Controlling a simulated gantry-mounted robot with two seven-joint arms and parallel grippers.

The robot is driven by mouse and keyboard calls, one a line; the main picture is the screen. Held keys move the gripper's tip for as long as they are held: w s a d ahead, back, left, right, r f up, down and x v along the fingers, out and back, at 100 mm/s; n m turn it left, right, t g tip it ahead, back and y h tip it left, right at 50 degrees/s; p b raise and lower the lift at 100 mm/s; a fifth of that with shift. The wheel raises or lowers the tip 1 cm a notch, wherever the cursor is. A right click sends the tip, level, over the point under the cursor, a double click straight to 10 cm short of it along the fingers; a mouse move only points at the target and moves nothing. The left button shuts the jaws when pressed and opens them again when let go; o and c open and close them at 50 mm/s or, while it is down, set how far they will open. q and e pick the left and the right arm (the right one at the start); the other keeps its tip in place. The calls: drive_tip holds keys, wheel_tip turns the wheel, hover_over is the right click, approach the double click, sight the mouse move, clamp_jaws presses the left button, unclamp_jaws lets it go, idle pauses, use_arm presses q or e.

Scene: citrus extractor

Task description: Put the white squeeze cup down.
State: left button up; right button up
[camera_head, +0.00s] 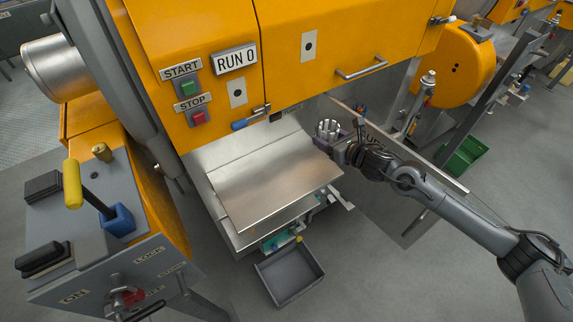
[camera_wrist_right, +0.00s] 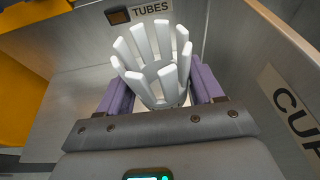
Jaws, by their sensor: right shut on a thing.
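The white squeeze cup (camera_wrist_right: 153,62) has a ring of upright white fingers and fills the middle of the right wrist view. In the head view the cup (camera_head: 327,127) is small, beside the metal table's back right corner. My right gripper (camera_wrist_right: 152,95) is shut on it, with a purple jaw pad on each side. In the head view my right gripper (camera_head: 335,138) reaches in from the right. The cup's lower part is hidden by the gripper. It stands roughly upright; I cannot tell whether its base touches anything. My left gripper is not in view.
A metal tray area has a "TUBES" label (camera_wrist_right: 152,10) at the back and a label starting "CU" (camera_wrist_right: 290,105) on its right wall. The steel table (camera_head: 275,180) is bare. An orange machine housing (camera_head: 350,40) overhangs behind. A grey bin (camera_head: 290,273) sits below.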

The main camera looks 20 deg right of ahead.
drive_tip(key=p, duration=0.1)
hover_over(296, 173)
wheel_tip(296, 173, down, 6)
drive_tip(key=shift+f, duration=0.1)
drive_tip(key=shift+a+f, duration=0.1)
drive_tip(key=shift+f, duration=1.8)
drive_tip(key=shift+f, duration=0.1)
drive_tip(key=shift+f, duration=0.15)
drive_tip(key=o, duration=1.3)
